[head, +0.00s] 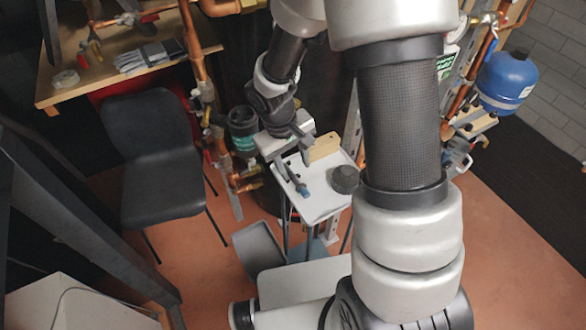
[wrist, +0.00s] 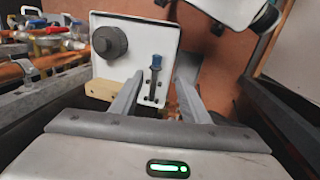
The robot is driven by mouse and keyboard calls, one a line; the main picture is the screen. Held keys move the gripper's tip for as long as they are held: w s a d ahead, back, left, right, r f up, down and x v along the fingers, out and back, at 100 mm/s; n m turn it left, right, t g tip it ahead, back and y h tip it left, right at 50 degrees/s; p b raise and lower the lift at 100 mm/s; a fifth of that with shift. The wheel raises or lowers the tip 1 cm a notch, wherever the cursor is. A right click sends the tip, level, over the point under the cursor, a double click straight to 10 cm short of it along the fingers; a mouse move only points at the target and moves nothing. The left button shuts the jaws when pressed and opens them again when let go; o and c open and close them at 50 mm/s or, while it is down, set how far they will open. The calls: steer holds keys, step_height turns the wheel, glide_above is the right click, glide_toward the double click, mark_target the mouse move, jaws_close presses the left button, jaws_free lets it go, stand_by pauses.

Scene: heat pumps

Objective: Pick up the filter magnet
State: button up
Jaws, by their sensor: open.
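A small white tray (head: 318,209) holds a slim dark piece with a blue end (head: 303,190) and a dark round knob-like piece (head: 345,179). I cannot tell for certain which is the filter magnet. In the wrist view the blue-ended piece (wrist: 155,68) lies between and beyond my fingertips, and the round piece (wrist: 110,42) is to the left. My gripper (wrist: 158,80) is open, with one finger on each side of the slim piece's line and nothing visibly held. In the head view my gripper (head: 294,162) is over the tray's left back part.
A wooden block (head: 323,146) lies at the tray's back edge, close to my gripper. Copper pipes and a dark canister (head: 243,130) stand left of the tray. A black chair (head: 160,165) is further left, and a blue tank (head: 507,80) is at the right.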

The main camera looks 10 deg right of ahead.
steer(key=b, duration=0.1)
glide_above(306, 192)
steer(key=a, duration=0.2)
steer(key=f, duration=1)
steer(key=shift+s, duration=0.35)
steer(key=shift+w+d+f, duration=0.1)
steer(key=shift+d+f, duration=0.2)
steer(key=shift+f, duration=0.5)
steer(key=shift+w+d+f, duration=0.1)
steer(key=shift+d+f, duration=0.15)
steer(key=shift+f, duration=0.6)
steer(key=shift+w+d+f, duration=0.1)
steer(key=shift+d+f, duration=0.2)
steer(key=shift+f, duration=0.5)
jaws_close()
